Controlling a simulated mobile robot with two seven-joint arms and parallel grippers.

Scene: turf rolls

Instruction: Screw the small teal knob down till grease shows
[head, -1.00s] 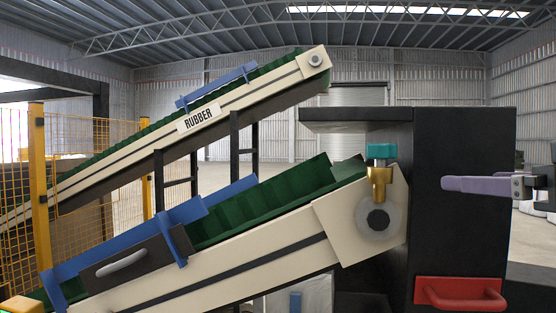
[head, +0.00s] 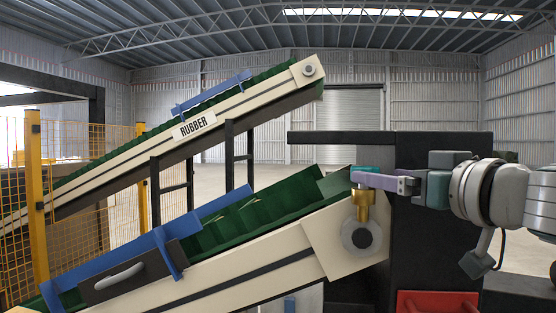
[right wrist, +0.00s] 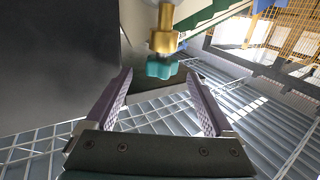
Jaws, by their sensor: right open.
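The small teal knob (head: 364,170) sits on top of a brass grease cup (head: 362,204) at the head end of the lower conveyor. My right gripper (head: 358,179) reaches in from the right, and its lilac fingers partly cover the knob in the head view. In the right wrist view the teal knob (right wrist: 160,69) shows centred between the tips of the open gripper (right wrist: 158,78), with a gap on both sides. The brass cup (right wrist: 163,38) is beyond it. I see no grease. My left gripper is not in view.
A round grey bearing (head: 361,238) sits below the cup. A black cabinet (head: 440,250) with a red handle panel (head: 438,302) stands close behind my right gripper. A conveyor labelled RUBBER (head: 194,127) rises behind. A yellow mesh fence (head: 85,185) is at left.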

